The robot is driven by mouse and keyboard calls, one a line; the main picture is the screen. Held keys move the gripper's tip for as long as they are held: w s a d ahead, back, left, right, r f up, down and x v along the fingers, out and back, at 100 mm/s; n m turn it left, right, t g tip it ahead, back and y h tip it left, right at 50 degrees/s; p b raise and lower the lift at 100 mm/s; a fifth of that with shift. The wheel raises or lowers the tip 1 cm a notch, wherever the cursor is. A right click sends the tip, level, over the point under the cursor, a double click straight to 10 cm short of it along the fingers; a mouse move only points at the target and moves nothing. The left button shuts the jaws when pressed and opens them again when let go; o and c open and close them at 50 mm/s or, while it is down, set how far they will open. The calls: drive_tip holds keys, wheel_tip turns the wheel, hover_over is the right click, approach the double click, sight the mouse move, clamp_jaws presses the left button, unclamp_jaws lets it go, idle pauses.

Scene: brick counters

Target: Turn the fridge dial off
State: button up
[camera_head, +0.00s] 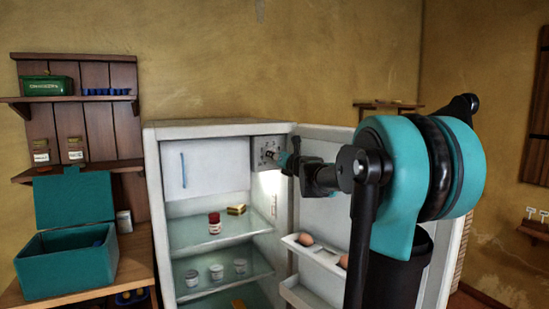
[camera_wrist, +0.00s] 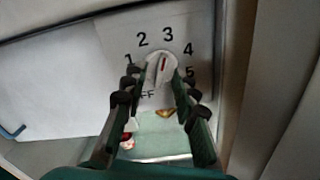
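The white fridge dial (camera_wrist: 160,70) sits on a pale panel numbered 1 to 5 in the wrist view. Its red mark points up, close to the 3. Below it the letters "FF" show; the rest of the word is hidden by my left finger. My gripper (camera_wrist: 160,77) has its fingers on either side of the dial, spread apart, with no clear contact visible. In the head view, my gripper (camera_head: 279,158) is at the dial panel (camera_head: 260,144) in the upper right of the open fridge (camera_head: 152,190).
The open fridge door (camera_head: 312,190) stands close to the right of my arm, with eggs (camera_head: 305,239) on its shelf. A freezer compartment door (camera_head: 202,170) is left of the panel.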

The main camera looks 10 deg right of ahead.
clamp_jaws()
drive_tip(key=shift+n, duration=0.4)
drive_tip(key=n, duration=2.6)
drive_tip(key=shift+d+r, duration=0.3)
drive_tip(key=shift+n, duration=0.3)
drive_tip(key=shift+o, duration=0.2)
unclamp_jaws()
drive_tip(key=shift+w, duration=0.1)
